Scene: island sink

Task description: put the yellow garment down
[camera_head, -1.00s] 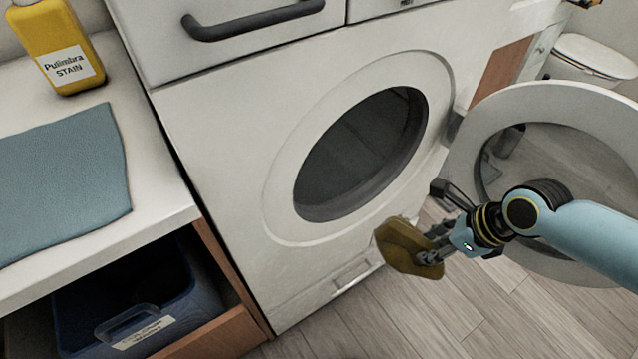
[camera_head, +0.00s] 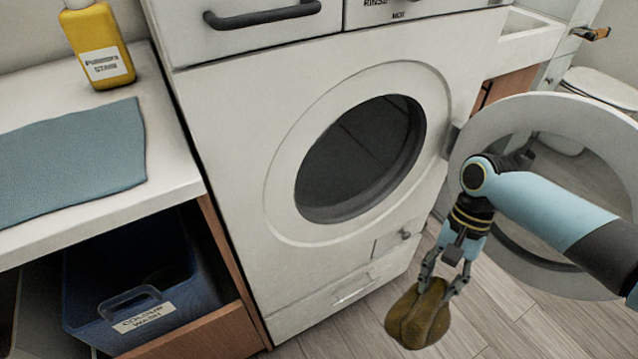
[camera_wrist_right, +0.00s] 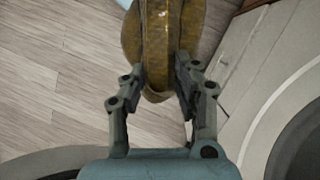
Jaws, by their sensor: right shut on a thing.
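The yellow garment (camera_head: 416,316) is a bunched, brownish-yellow cloth in front of the washing machine, over the wood floor. My right gripper (camera_head: 441,290) points down and is shut on it. In the right wrist view the garment (camera_wrist_right: 157,40) is pinched between the two fingers of the right gripper (camera_wrist_right: 162,75). I cannot tell whether its lower end touches the floor. My left gripper is not in view.
The washing machine's round door (camera_head: 520,113) is open at the right, behind my right arm. Its drum (camera_head: 360,160) looks empty. A blue bin (camera_head: 95,313) labelled colour wash sits under the counter (camera_head: 165,177), which holds a blue cloth (camera_head: 70,160) and a yellow bottle (camera_head: 98,45).

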